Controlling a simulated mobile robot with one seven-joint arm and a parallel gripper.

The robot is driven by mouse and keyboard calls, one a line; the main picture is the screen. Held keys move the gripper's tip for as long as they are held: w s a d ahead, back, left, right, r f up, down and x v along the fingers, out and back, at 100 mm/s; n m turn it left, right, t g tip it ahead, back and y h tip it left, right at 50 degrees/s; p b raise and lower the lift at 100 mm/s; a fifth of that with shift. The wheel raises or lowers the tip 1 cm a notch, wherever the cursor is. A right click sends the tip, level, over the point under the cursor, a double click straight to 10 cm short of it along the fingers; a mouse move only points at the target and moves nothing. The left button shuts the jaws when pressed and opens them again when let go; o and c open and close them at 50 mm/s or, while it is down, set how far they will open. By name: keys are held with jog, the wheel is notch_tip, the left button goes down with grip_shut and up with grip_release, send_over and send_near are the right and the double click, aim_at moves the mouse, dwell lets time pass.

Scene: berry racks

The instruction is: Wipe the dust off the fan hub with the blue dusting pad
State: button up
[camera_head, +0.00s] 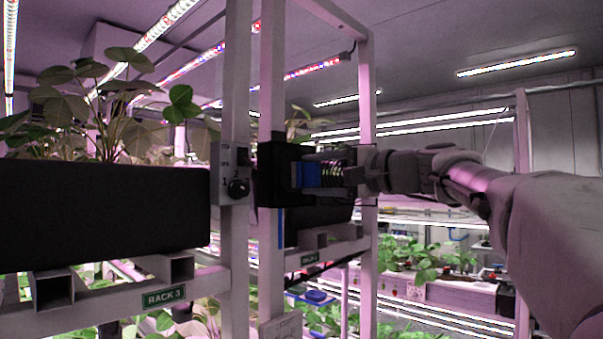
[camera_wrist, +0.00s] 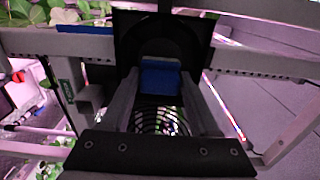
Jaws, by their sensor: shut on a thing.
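The blue dusting pad (camera_head: 311,174) is held by my gripper (camera_head: 328,172) at the fan's black housing (camera_head: 270,175). In the wrist view the pad (camera_wrist: 160,78) sits between the tips of my gripper (camera_wrist: 161,90), in front of the round opening of the black fan housing (camera_wrist: 125,35). The pad hides the fan hub, so neither the hub nor any dust on it shows. I cannot tell whether the pad touches the hub. A dark ringed wire guard (camera_wrist: 158,121) shows below the pad, between my fingers.
White rack posts (camera_head: 236,100) stand beside the fan. A switch box with a dark knob (camera_head: 230,174) is on the nearer post. A black planter (camera_head: 100,210) with leafy plants is at left. More berry plants (camera_head: 410,258) are at right behind my arm.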

jog(key=shift+w+d, duration=0.55)
jog(key=shift+w, duration=0.1)
jog(key=shift+w+d+f, duration=0.1)
jog(key=shift+d, duration=0.15)
jog(key=shift+s+a+b, duration=1.2)
jog(key=shift+s+a, duration=1)
jog(key=shift+a, duration=0.15)
jog(key=shift+s+d, duration=0.25)
jog(key=shift+b+v, duration=0.9)
jog(key=shift+v, duration=1.7)
jog(key=shift+d, duration=0.1)
